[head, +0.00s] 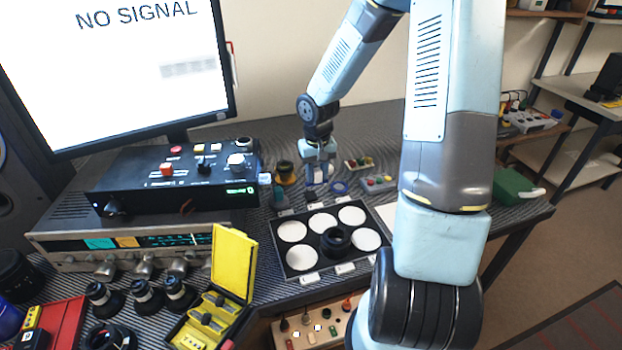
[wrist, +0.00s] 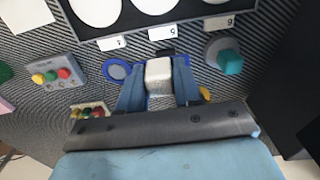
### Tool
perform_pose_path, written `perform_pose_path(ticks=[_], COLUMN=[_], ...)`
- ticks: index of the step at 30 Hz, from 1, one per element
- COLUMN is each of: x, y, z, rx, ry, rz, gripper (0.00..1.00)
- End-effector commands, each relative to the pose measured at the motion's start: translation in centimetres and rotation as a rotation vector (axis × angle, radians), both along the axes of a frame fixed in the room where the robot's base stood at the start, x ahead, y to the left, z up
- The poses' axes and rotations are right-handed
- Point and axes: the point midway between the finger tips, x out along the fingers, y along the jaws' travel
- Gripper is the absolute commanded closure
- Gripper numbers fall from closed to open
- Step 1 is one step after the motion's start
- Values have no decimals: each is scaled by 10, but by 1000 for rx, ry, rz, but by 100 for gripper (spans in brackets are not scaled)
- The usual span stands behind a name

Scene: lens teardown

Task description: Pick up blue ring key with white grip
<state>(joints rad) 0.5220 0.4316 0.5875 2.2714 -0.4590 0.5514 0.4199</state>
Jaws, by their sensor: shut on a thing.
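In the wrist view, my gripper (wrist: 158,76) is shut on the white grip (wrist: 158,80) of the blue ring key, with one finger on each side. Only a little blue shows around the grip; the rest of the key's ring is hidden. In the head view, my gripper (head: 318,170) is low at the back of the bench, behind the tray. I cannot tell whether the key touches the bench. A separate blue ring (wrist: 117,70) lies close beside the fingers; it also shows in the head view (head: 340,187).
A dark tray (head: 283,262) with white round places stands in front, holding a black ring (head: 336,241). A teal-knobbed piece (wrist: 230,63) and a small button box (wrist: 52,75) flank my gripper. A black control box (head: 130,190) stands left; a green case (head: 513,186) is right.

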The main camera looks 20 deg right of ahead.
Motion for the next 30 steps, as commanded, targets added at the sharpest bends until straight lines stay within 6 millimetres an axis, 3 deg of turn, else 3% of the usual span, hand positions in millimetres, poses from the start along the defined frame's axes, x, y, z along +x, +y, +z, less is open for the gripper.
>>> perform_pose_path(ticks=[9, 15, 30], x=[-56, -80, -97], y=[-7, -10, -11], z=[30, 41, 48], rx=[-2, -2, 0], ry=[-1, -1, 0], rz=[-3, -1, 0], gripper=[97, 97, 97])
